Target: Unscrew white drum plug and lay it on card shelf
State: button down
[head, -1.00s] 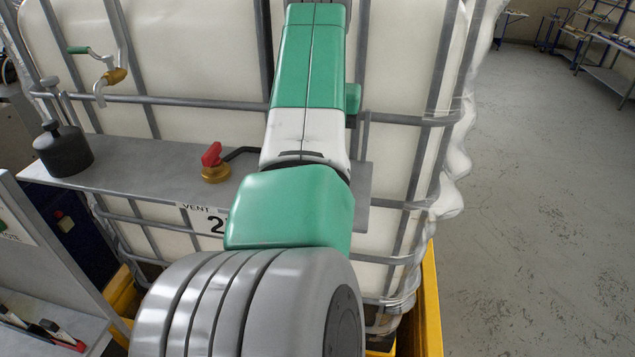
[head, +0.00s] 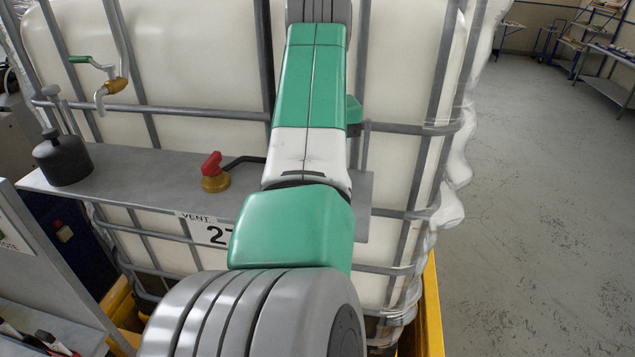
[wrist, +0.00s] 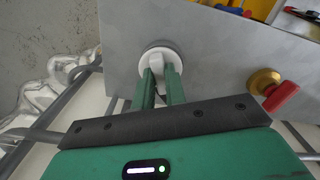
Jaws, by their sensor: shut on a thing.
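The white drum plug (wrist: 159,58) shows in the wrist view. It is a round white cap with a raised grip bar, seated in a dark ring on a grey metal plate (wrist: 205,55). My gripper (wrist: 160,75) has its two green fingers shut on the plug's grip bar. In the head view my arm hides the plug and the gripper. The grey plate (head: 120,180) also shows in the head view, in front of a white caged tank (head: 190,60). I cannot make out the card shelf for certain.
A red-handled brass valve (head: 213,172) stands on the plate left of my arm, and it also shows in the wrist view (wrist: 272,90). A dark cylinder (head: 62,157) stands at the plate's left end. Floor (head: 550,200) is clear at right.

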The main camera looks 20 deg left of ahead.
jog(key=n, duration=0.5)
jog(key=shift+w+p, duration=0.1)
jog(key=shift+p, duration=0.25)
jog(key=n, duration=0.3)
jog(key=shift+r+p, duration=0.1)
jog(key=shift+p, duration=0.25)
jog(key=n, duration=0.2)
jog(key=shift+n, duration=0.3)
jog(key=n+p, duration=0.1)
jog(key=n, duration=0.1)
jog(key=shift+w+n, duration=0.1)
jog(key=shift+n, duration=0.2)
jog(key=n, duration=0.2)
jog(key=shift+n, duration=0.3)
